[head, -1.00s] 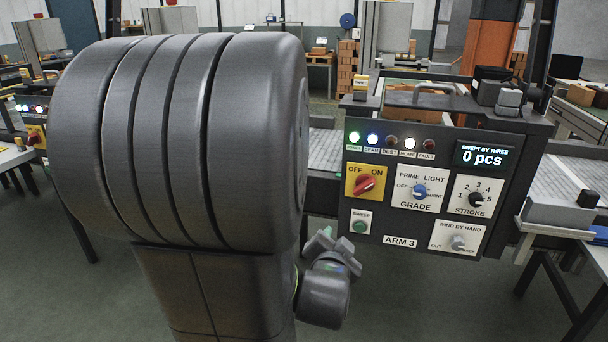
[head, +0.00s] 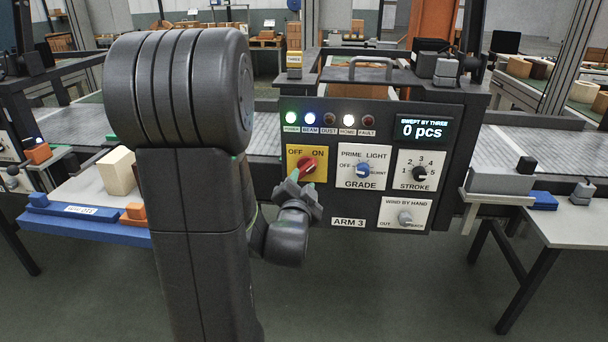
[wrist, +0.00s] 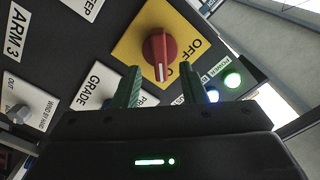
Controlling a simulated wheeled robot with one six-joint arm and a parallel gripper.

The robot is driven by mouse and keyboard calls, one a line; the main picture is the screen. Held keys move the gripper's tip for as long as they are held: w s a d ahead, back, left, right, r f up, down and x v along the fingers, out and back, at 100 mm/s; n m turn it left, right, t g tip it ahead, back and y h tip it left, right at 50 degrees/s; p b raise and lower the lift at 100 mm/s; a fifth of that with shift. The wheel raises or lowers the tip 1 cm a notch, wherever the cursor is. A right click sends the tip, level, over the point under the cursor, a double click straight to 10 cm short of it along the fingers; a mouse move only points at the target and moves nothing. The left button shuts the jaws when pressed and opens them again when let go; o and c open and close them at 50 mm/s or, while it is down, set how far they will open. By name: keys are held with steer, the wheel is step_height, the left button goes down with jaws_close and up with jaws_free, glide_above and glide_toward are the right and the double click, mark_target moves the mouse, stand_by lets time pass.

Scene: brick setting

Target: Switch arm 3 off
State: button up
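The ARM 3 panel (head: 300,222) faces me in the head view. Its red rotary switch (head: 306,165) sits on a yellow OFF/ON plate (head: 291,152). The switch's white mark points toward ON. In the wrist view the red switch (wrist: 160,50) is just beyond my fingertips, between them in the picture. My gripper (head: 301,184) is in front of and just below the switch; its two green-faced fingers (wrist: 160,70) are apart with nothing held. Contact with the switch is not visible. The green POWER lamp (head: 290,117) is lit.
The GRADE knob (head: 363,169), STROKE knob (head: 419,173) and WIND BY HAND knob (head: 405,218) are close by on the panel. The display (head: 423,128) reads 0 pcs. My gripper hides the SWEEP button in the head view. A blue-edged tray (head: 80,222) stands left.

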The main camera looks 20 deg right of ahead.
mark_target(305, 172)
steer(key=shift+x, duration=1.9)
jaws_close()
